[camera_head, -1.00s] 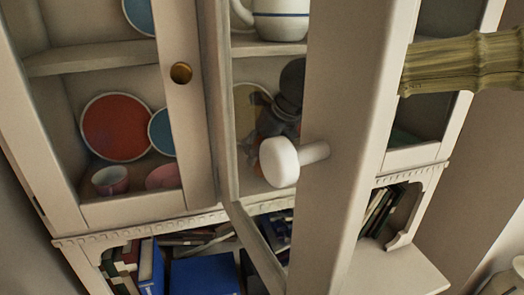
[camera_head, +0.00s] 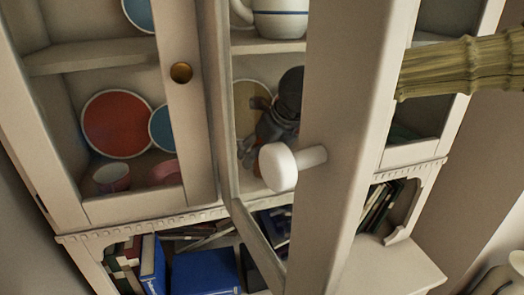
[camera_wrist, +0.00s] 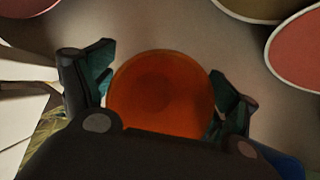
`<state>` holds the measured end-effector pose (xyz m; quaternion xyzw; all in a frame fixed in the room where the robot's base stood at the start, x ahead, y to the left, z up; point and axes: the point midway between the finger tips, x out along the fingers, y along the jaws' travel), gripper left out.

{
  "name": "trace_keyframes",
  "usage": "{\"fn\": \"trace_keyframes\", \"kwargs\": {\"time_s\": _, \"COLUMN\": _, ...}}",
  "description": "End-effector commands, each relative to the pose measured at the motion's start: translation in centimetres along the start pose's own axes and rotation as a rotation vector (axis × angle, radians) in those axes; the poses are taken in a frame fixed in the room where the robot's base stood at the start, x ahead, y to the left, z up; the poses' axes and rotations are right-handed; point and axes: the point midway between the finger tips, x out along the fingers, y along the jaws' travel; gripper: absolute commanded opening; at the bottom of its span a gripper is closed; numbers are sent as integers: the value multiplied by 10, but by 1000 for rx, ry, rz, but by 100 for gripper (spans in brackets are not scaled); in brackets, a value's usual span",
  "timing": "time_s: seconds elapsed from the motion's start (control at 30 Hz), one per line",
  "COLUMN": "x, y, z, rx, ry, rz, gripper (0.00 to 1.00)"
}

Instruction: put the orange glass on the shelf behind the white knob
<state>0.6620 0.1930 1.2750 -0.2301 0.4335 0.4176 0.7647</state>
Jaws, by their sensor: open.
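The orange glass (camera_wrist: 160,98) shows in the wrist view as a round, translucent orange shape, between the two fingers of my gripper (camera_wrist: 162,82). The fingers are spread on either side of it, and I cannot tell whether either touches it. The dark body of my gripper hides its lower part. In the head view my gripper (camera_head: 278,124) is partly hidden behind the door frame, inside the cabinet; the glass cannot be made out there. The white knob (camera_head: 279,167) sticks out from the open cabinet door (camera_head: 345,120). The shelf (camera_head: 250,184) behind it is partly covered.
A white mug (camera_head: 281,20) stands on the upper shelf. Books (camera_head: 203,272) fill the space below. Plates (camera_wrist: 298,48) also show close by at the wrist view's upper right.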

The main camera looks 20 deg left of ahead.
Motion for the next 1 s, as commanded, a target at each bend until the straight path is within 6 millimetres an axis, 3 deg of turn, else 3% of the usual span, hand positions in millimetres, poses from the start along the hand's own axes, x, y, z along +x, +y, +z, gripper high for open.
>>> {"fn": "trace_keyframes", "kwargs": {"time_s": 0.23, "x": -10, "y": 0, "z": 1, "rx": 1, "ry": -1, "rz": -1, "gripper": 87}}
{"fn": "trace_keyframes", "kwargs": {"time_s": 0.7, "x": -71, "y": 0, "z": 1, "rx": 0, "ry": -2, "rz": -1, "gripper": 87}}
{"fn": "trace_keyframes", "kwargs": {"time_s": 1.0, "x": -77, "y": 0, "z": 1, "rx": 1, "ry": 0, "rz": 0, "gripper": 87}}
